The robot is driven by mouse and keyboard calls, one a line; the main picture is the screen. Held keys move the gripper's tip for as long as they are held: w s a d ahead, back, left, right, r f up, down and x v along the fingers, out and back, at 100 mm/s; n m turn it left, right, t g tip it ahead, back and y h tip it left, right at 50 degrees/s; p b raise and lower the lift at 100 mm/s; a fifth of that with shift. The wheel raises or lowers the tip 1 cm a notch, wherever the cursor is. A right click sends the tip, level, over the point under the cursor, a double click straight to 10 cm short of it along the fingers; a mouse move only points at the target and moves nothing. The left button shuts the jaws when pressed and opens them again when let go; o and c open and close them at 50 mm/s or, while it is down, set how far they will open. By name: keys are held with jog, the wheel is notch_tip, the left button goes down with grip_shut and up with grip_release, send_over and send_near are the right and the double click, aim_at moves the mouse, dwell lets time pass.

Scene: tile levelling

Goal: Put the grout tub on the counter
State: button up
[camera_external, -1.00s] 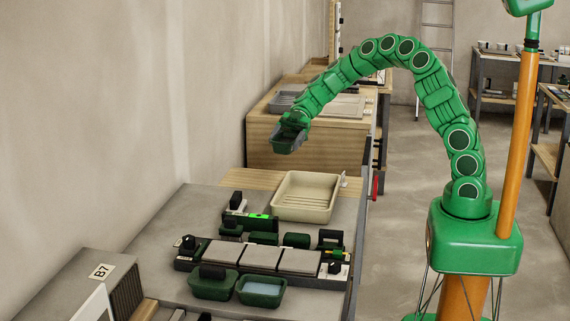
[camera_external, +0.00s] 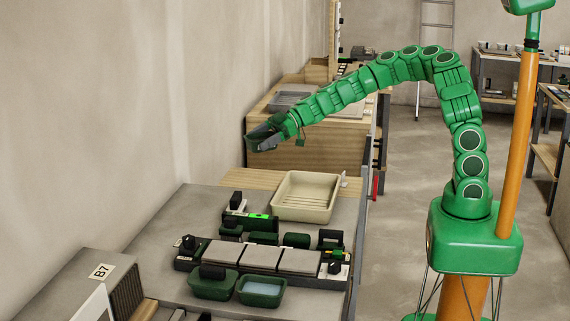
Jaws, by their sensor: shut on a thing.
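A small dark green tub, which looks like the grout tub (camera_external: 257,132), is held up in the air near the left wall. My gripper (camera_external: 268,143) is shut on it at the end of the outstretched arm. The tub looks somewhat tilted, and the gripper partly hides it; its contents cannot be made out. The grey-topped counter (camera_external: 160,232) lies below and nearer the camera, with a wooden strip (camera_external: 245,179) at its far end. The tub is clear of the counter, in front of the wooden cabinet behind.
On the counter stand a cream tray (camera_external: 304,213), a rail with grey tiles (camera_external: 262,257), a green tub with pale blue contents (camera_external: 262,291) and another green tub (camera_external: 212,288). The counter's left part is bare. A wooden cabinet (camera_external: 290,147) stands behind.

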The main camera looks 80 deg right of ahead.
jog(key=shift+w+a+r+m+t+h, duration=0.25)
jog(key=shift+w+r+m+t+h, duration=0.1)
jog(key=shift+r+m+h, duration=0.2)
jog(key=shift+w+a+r+m+t+h, duration=0.25)
jog(key=shift+w+r+m+h, duration=0.15)
jog(key=shift+r, duration=0.25)
jog(key=shift+r, duration=0.15)
jog(key=shift+w+a+r+m+t+h, duration=0.15)
jog(key=shift+a+r+m+h, duration=0.2)
jog(key=shift+r, duration=0.35)
jog(key=shift+w+a+r+m+t+h, duration=0.1)
jog(key=shift+a+r+m+t+h, duration=0.1)
jog(key=shift+r+m+h, duration=0.4)
jog(key=shift+w+a+r+m+t+h, duration=0.1)
jog(key=shift+a+r+m+t+h, duration=0.15)
jog(key=shift+r, duration=0.55)
